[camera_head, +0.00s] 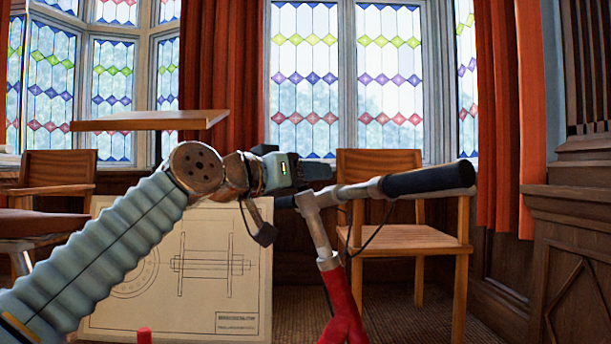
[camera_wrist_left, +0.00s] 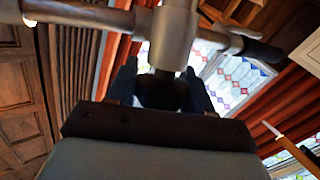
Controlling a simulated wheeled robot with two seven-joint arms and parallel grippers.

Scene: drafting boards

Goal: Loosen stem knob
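A bicycle handlebar (camera_head: 345,194) with black grips (camera_head: 428,179) sits on a silver stem (camera_head: 316,224) above a red frame (camera_head: 343,307). My left gripper (camera_head: 318,172) is at the top of the stem, in front of the bar's left part. In the left wrist view the silver stem (camera_wrist_left: 176,35) ends in a dark round stem knob (camera_wrist_left: 160,92). The knob lies between my left gripper's two fingers (camera_wrist_left: 160,85) and fills the space between them, with no clear gap on either side. The head view hides the knob behind the gripper. My right gripper is out of view.
A wooden chair (camera_head: 385,238) stands close behind the handlebar. A drawing board with a technical drawing (camera_head: 190,310) leans behind my left arm. A tilted wooden desk top (camera_head: 150,121) and another chair (camera_head: 55,180) are at the left. A thin cable (camera_head: 370,240) hangs from the handlebar.

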